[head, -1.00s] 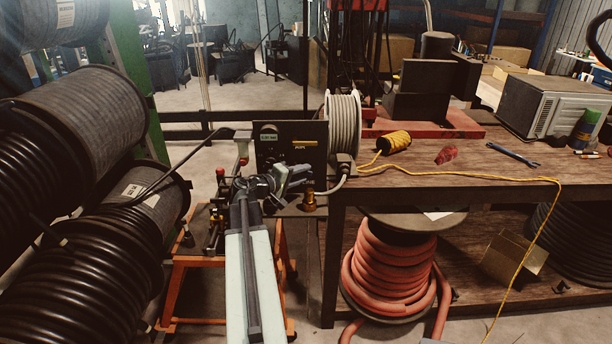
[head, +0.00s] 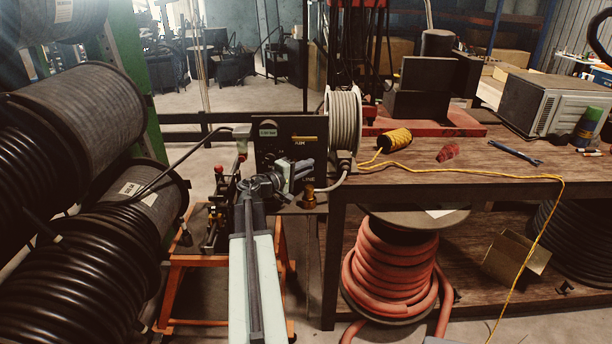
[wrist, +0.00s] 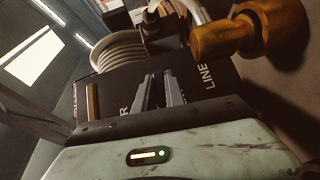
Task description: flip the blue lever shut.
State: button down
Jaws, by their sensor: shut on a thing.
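A black panel (head: 272,153) lettered "LINE" stands beside the bench, and its face also shows in the wrist view (wrist: 205,105). My gripper (head: 304,166) is in front of this panel. In the wrist view my gripper (wrist: 160,76) has its two grey fingers close together against the panel, between the letters and a yellow bar (wrist: 92,101). The fingers are shut on a narrow dark-bluish piece, which looks like the blue lever. The fingers hide most of it, so I cannot tell its angle.
A brass fitting (wrist: 225,36) juts out close to the right of my fingers. A pale hose reel (head: 343,122) sits beside the panel. The wooden bench (head: 440,180) is to the right, and black hose drums (head: 70,240) fill the left.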

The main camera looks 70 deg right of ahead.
jog(key=shift+r+n+h, duration=0.2)
jog(key=shift+n+h, duration=0.1)
jog(key=shift+n, duration=0.1)
jog(key=shift+g, duration=0.3)
jog(key=c, duration=1.4)
grip_release()
jog(key=v, duration=0.7)
jog(key=shift+w+a, duration=0.15)
jog(key=shift+a, duration=0.25)
jog(key=shift+w, duration=0.1)
